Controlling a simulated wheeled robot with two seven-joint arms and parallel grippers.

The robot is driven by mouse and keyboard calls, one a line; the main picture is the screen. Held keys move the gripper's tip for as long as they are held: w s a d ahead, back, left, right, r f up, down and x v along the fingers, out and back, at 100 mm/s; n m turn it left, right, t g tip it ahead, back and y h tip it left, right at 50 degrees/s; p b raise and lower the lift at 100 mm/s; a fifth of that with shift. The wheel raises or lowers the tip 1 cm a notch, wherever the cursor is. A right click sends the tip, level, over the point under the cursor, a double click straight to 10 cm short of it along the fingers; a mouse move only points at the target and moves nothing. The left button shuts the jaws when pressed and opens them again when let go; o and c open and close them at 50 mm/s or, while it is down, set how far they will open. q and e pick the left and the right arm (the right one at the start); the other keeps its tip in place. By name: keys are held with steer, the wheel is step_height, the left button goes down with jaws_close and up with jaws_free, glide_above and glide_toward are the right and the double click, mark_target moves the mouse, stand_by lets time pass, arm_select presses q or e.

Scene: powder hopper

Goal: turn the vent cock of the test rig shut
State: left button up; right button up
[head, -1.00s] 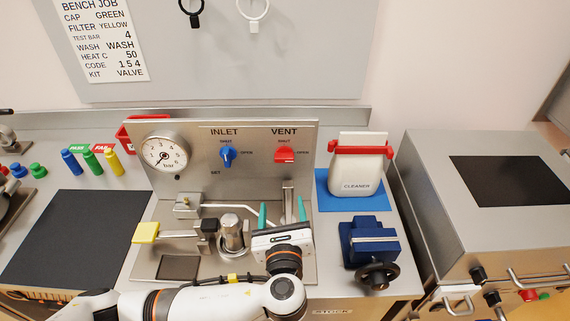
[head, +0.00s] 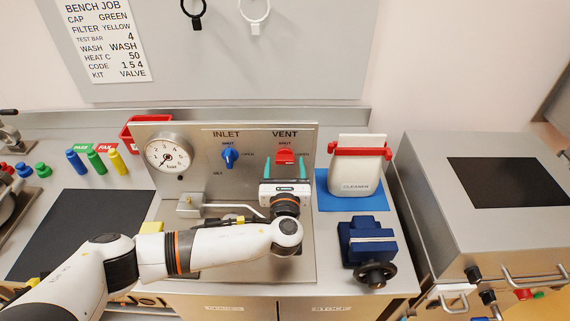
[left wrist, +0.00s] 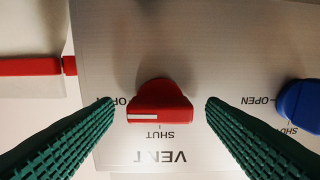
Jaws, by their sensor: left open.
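The vent cock is a red knob (head: 285,157) on the rig's upright metal panel (head: 200,150), under the word VENT. In the left wrist view the red knob (left wrist: 160,101) appears upside down, its bar lying crosswise. Its white line is at the left end, toward the partly hidden OPEN label; SHUT is printed below. My left gripper (head: 285,164) is open in front of the panel, its green fingers on either side of the knob. In the left wrist view there is a gap between the knob and each finger. My right gripper is not in view.
A blue INLET knob (head: 229,156) and a pressure gauge (head: 167,156) are to the left on the panel. A white cleaner container (head: 357,172) with a red top stands to the right. A blue vise (head: 367,241) is in front of it.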

arm_select(q)
steer(key=shift+w, duration=0.15)
steer(key=shift+c, duration=0.5)
steer(key=c, duration=0.9)
